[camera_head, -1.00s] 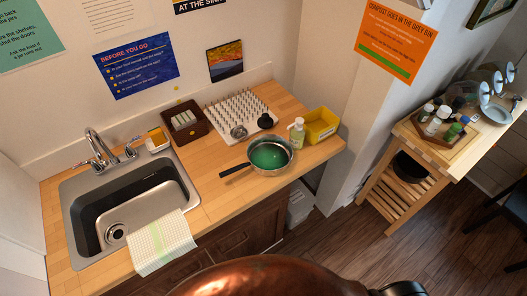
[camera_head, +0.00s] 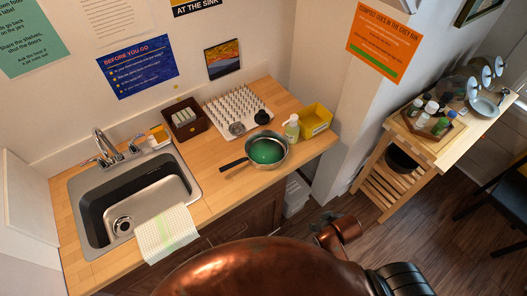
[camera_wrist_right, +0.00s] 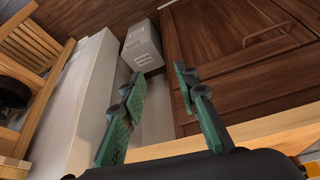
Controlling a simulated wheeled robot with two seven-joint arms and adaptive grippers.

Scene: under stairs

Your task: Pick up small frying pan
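The small frying pan (camera_head: 267,149) has a metal rim, a green inside and a dark handle. It sits on the wooden counter, right of the sink, its handle pointing left. My right gripper (camera_wrist_right: 160,85) is open and empty in the right wrist view, with two green-padded fingers apart. That view faces the cabinet front and floor beside the counter, and the pan does not show in it. My left gripper is not in view. A copper-coloured part of my own arm (camera_head: 270,270) fills the bottom of the head view.
A soap bottle (camera_head: 292,127) stands close to the pan's right, beside a yellow bin (camera_head: 316,119). A white peg rack (camera_head: 240,103) and a brown basket (camera_head: 186,122) are behind. The sink (camera_head: 130,205) with a draped towel (camera_head: 167,234) is left. A wooden cart (camera_head: 380,180) stands right.

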